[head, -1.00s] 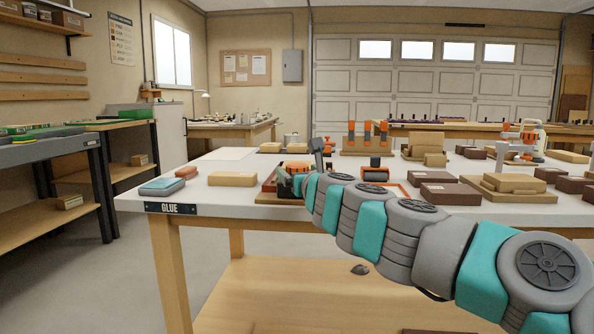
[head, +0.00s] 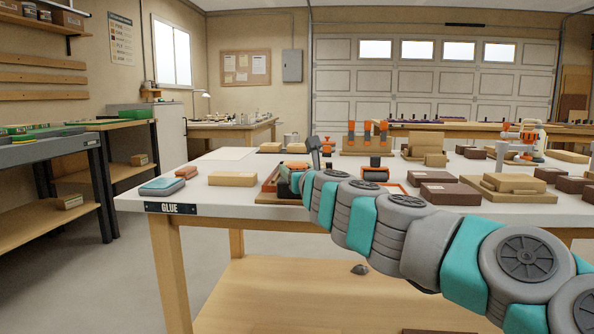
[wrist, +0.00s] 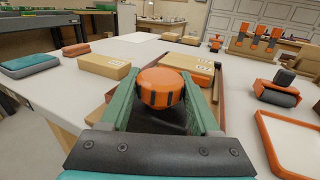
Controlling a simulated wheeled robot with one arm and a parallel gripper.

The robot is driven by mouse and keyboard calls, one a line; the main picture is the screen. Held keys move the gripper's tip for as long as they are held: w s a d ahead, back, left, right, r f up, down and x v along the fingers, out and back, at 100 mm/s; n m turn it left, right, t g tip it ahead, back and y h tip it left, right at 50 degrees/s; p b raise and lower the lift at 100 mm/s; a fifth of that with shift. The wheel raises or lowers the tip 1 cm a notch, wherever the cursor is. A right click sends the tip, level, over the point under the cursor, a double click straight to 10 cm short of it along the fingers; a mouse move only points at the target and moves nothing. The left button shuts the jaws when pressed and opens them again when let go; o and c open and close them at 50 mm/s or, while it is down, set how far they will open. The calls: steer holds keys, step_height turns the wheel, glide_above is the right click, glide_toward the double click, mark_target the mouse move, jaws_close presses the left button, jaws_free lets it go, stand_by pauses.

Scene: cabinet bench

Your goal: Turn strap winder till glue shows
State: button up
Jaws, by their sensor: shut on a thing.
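The strap winder's round orange knob (wrist: 161,88) with dark ribs sits between the two green fingers of my gripper (wrist: 163,98) in the wrist view. The fingers are shut on the knob from left and right. Behind it lies a light wooden box (wrist: 192,65) with pale labels, beside a reddish-brown edge. In the head view the orange top (head: 297,165) shows just beyond my gripper (head: 286,183), at the bench's front edge. My wrist hides most of the winder there. I cannot make out strap or glue at the knob.
An orange-rimmed tray (wrist: 290,140) and an orange-and-black tool (wrist: 278,89) lie to the right. A GLUE sign (head: 171,208) is on the bench's front edge.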

steer(key=c, duration=0.4)
steer(key=shift+a+f+m+h+b, duration=0.15)
steer(key=shift+m+h+b, duration=0.4)
steer(key=shift+h, duration=0.35)
steer(key=shift+m+t+h, duration=0.4)
steer(key=shift+m+h, duration=0.25)
steer(key=shift+h, duration=0.25)
steer(key=m+h, duration=0.2)
steer(key=h, duration=0.1)
steer(key=shift+m+h, duration=0.6)
steer(key=shift+h, duration=0.5)
steer(key=o, duration=1.4)
steer(key=shift+c, duration=0.2)
steer(key=shift+s, duration=0.1)
